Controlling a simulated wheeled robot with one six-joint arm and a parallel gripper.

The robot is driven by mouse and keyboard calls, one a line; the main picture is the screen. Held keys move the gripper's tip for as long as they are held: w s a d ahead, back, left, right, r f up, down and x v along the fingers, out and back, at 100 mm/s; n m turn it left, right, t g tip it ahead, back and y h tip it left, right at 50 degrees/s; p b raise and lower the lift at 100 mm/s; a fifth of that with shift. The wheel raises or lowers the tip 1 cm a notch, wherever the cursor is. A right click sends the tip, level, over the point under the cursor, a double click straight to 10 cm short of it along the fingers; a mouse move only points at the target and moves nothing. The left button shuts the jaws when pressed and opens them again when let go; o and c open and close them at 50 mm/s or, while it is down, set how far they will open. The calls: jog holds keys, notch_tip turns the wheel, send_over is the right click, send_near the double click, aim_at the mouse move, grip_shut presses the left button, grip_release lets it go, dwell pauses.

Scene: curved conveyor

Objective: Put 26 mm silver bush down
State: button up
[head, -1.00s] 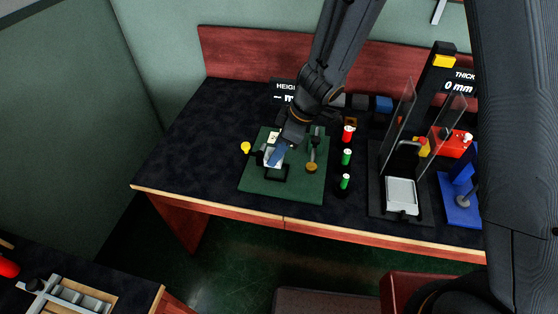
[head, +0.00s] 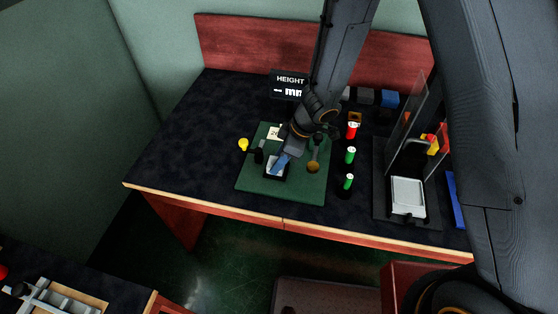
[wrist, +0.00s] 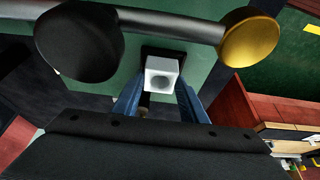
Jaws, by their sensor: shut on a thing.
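The silver bush (wrist: 162,75), a pale block with a round recess in its visible face, sits between the blue fingers of my gripper (wrist: 158,98) in the wrist view. My gripper is shut on it. In the head view my gripper (head: 279,164) is low over a dark square pad (head: 270,176) on the green mat (head: 305,192). The bush cannot be made out clearly there. The dark pad also shows behind the bush in the wrist view (wrist: 150,51). I cannot tell whether the bush touches it.
A gold knob (head: 313,167) and a black knob (head: 259,156) flank my gripper closely. A yellow button (head: 243,144) is left of the mat. Red (head: 352,131) and green (head: 350,156) pieces stand to the right. The table's left side is clear.

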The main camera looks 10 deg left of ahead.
jog(key=shift+f, duration=0.3)
jog(key=o, duration=1.3)
jog(key=p+v, duration=0.1)
jog(key=v, duration=1.1)
jog(key=shift+r+p, duration=0.25)
jog(key=shift+p, duration=0.15)
